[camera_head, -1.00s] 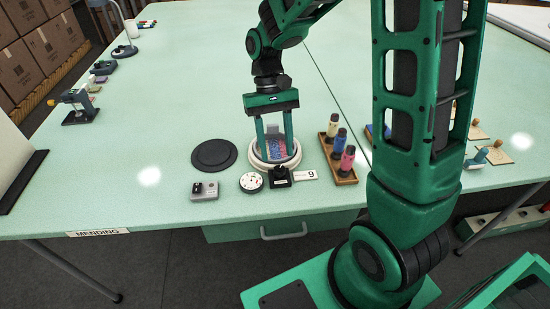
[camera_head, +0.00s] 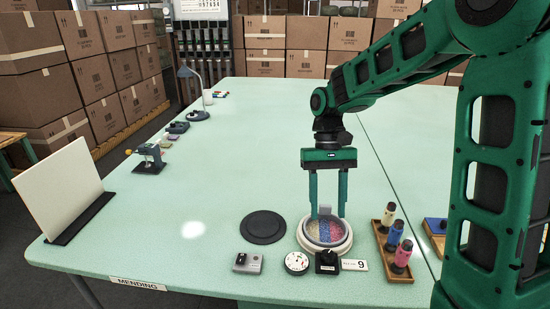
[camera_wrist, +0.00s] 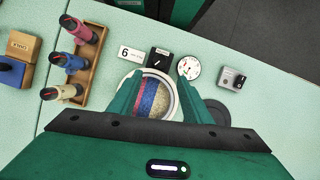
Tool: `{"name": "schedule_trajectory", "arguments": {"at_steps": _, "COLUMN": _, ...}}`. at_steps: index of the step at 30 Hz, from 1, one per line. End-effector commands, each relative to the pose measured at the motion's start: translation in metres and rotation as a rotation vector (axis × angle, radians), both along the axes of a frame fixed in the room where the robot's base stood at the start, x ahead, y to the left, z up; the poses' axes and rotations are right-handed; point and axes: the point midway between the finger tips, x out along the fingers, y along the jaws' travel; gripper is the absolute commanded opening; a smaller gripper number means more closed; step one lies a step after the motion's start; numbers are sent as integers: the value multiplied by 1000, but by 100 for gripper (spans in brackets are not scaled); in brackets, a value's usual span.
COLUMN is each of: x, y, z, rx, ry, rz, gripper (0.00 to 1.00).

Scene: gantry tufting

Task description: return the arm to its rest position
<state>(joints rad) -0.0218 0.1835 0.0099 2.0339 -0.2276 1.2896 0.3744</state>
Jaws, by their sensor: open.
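My gripper (camera_head: 327,208) is green and hangs pointing down from my arm, its two fingers apart with nothing between them. It is over a round white-rimmed dish (camera_head: 305,235) holding bands of beige, blue and pink material. The fingertips look near the dish's far rim in the head view; I cannot tell the exact gap. In the wrist view the gripper fingers (camera_wrist: 155,98) frame the dish (camera_wrist: 176,80), and its colored contents show between them.
A black disc (camera_head: 263,227), a dial (camera_head: 297,262), a black block (camera_head: 327,262), a number card (camera_head: 354,265) and a grey switch box (camera_head: 247,263) surround the dish. A wooden rack (camera_head: 382,239) holds three bottles. A white panel (camera_head: 60,192) stands left. The table's middle is clear.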

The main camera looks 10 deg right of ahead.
Motion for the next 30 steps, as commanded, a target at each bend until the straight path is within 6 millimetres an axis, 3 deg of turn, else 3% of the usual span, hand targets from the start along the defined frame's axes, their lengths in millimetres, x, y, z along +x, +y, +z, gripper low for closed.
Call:
{"name": "schedule_trajectory", "arguments": {"at_steps": 4, "x": -10, "y": -13, "z": 6, "rx": -6, "ry": -25, "rz": -28, "gripper": 45}}
{"name": "schedule_trajectory", "arguments": {"at_steps": 8, "x": -33, "y": -43, "z": 18, "rx": -21, "ry": -80, "rz": -90, "gripper": 45}}
{"name": "schedule_trajectory", "arguments": {"at_steps": 15, "x": -98, "y": -102, "z": 31, "rx": -59, "ry": -200, "rz": -228, "gripper": 45}}
{"name": "schedule_trajectory", "arguments": {"at_steps": 21, "x": -158, "y": -138, "z": 29, "rx": -93, "ry": -290, "rz": -330, "gripper": 45}}
{"name": "schedule_trajectory", "arguments": {"at_steps": 27, "x": -203, "y": -157, "z": 19, "rx": -117, "ry": -345, "rz": -396, "gripper": 45}}
{"name": "schedule_trajectory", "arguments": {"at_steps": 30, "x": -213, "y": -159, "z": 16, "rx": -124, "ry": -358, "rz": -410, "gripper": 45}}
